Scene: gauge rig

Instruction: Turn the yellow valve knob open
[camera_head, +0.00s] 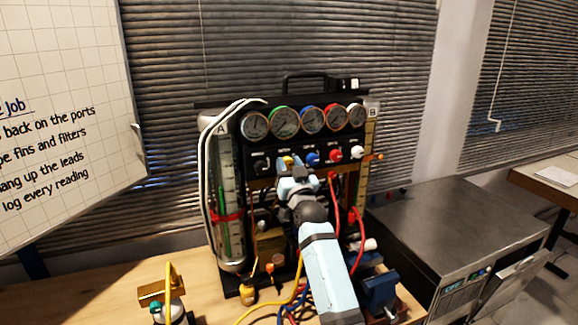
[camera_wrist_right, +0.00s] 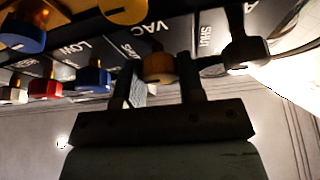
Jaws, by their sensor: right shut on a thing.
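The yellow valve knob (camera_head: 287,160) is on the gauge rig's black front panel, second from the left in the knob row. My right gripper (camera_head: 291,171) reaches up to it from below and partly covers it. In the right wrist view the yellow knob (camera_wrist_right: 158,66) sits between the two fingers of my right gripper (camera_wrist_right: 157,78), which is shut on it. The knob's pointer direction cannot be made out. My left gripper is not in view.
A black knob (camera_head: 262,165) is left of the yellow one; blue (camera_head: 311,158), red (camera_head: 335,154) and white (camera_head: 357,152) knobs are to its right. Several round gauges (camera_head: 285,121) sit above. Red hoses (camera_head: 336,200) hang at the right. A blue vise (camera_head: 380,288) stands at front right.

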